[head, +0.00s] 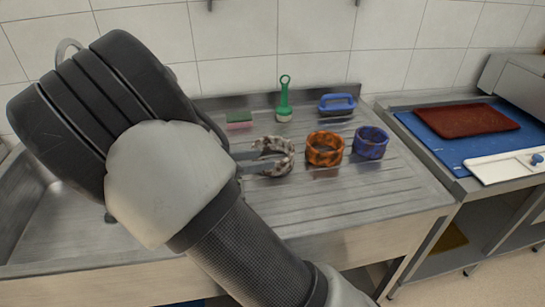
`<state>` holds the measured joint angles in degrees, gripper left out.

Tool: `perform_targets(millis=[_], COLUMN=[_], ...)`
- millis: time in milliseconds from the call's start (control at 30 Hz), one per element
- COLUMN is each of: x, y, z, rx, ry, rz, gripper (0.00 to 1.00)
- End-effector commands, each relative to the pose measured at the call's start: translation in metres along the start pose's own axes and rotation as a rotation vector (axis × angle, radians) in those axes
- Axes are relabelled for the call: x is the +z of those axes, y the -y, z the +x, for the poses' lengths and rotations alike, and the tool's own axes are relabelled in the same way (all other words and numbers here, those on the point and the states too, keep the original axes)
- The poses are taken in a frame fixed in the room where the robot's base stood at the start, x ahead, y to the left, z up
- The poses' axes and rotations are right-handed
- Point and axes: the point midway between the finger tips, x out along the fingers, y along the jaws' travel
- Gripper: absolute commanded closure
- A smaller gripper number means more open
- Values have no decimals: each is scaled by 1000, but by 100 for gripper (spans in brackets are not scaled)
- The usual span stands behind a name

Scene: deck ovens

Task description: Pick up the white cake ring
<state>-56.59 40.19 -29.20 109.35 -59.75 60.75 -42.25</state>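The white cake ring (287,147), whitish with dark brown patches, stands on the ribbed steel drainboard left of an orange ring. My gripper (262,162) reaches to it from the left. Its two dark fingers show a gap between them and overlap the ring's left side, hiding part of it. They look open. I cannot tell whether either finger touches the ring. My arm and gripper body cover the left of the view.
An orange ring (325,149) and a blue ring (370,142) stand close on the right. Behind are a sponge (239,119), a green brush (284,100) and a blue-handled item (337,103). The front drainboard (350,205) is clear. A blue mat (440,150) lies on the right counter.

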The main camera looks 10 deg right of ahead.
Motion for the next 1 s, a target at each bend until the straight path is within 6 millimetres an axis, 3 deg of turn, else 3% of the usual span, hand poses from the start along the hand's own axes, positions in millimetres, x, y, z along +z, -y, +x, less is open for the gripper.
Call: perform_targets(millis=[33, 200, 433, 700, 1000], x=[-1, -1, -1, 0, 1], y=[1, 1, 2, 6, 6], z=[13, 40, 55, 94, 101], rx=[-4, -2, -2, -3, 0], ry=[1, 0, -1, -1, -2], rz=[1, 2, 2, 2, 3], gripper=[65, 65, 65, 65, 65])
